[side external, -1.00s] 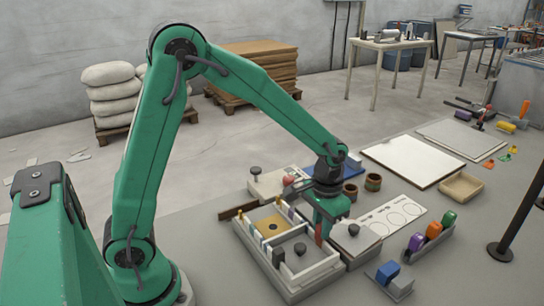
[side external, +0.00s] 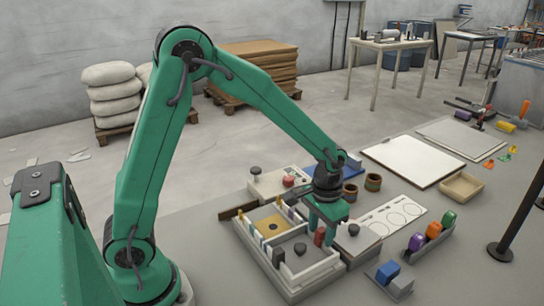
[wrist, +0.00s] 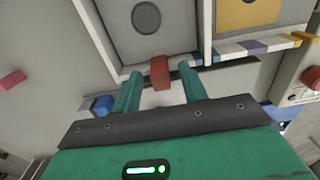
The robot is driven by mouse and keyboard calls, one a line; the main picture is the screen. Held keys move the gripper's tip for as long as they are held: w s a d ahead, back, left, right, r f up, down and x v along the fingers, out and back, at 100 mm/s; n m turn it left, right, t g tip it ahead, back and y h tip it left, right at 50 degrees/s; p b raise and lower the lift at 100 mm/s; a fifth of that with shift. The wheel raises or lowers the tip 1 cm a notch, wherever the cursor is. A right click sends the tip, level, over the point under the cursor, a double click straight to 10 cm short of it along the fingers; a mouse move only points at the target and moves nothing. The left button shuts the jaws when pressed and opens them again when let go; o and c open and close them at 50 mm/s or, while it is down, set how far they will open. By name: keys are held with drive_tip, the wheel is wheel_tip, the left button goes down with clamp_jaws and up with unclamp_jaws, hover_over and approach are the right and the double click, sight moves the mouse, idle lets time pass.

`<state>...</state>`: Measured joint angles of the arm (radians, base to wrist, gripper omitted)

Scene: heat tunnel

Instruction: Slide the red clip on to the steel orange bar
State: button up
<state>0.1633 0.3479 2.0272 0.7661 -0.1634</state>
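The red clip (side external: 319,237) is at the right front wall of the two-part tray (side external: 314,281). In the wrist view the clip (wrist: 160,72) overlaps the tray's pale edge. My gripper (side external: 322,234) is low over that wall, with a finger on either side of the clip. In the wrist view my gripper (wrist: 160,72) is open, with a gap visible on both sides of the clip. An orange piece (wrist: 306,38) sits at the end of a row of coloured pieces on the tray edge. I cannot tell for certain which thing is the steel orange bar.
A dark round knob (side external: 300,249) stands in the tray's near compartment; the other has a yellow panel (side external: 271,228). A grey box with a knob (side external: 354,240) is close to the gripper's right. A rack holds purple, orange (side external: 433,230) and green blocks. The white board (side external: 411,161) is clear.

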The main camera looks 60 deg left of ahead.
sight(322, 229)
drive_tip(key=shift+r, duration=3.9)
drive_tip(key=shift+c, duration=0.2)
drive_tip(key=shift+r, duration=0.1)
drive_tip(key=c, duration=0.7)
drive_tip(key=shift+r+n, duration=0.2)
drive_tip(key=shift+n, duration=0.1)
clamp_jaws()
drive_tip(key=shift+r+n, duration=0.4)
drive_tip(key=shift+n, duration=0.1)
drive_tip(key=shift+f, duration=0.15)
drive_tip(key=shift+f, duration=2.9)
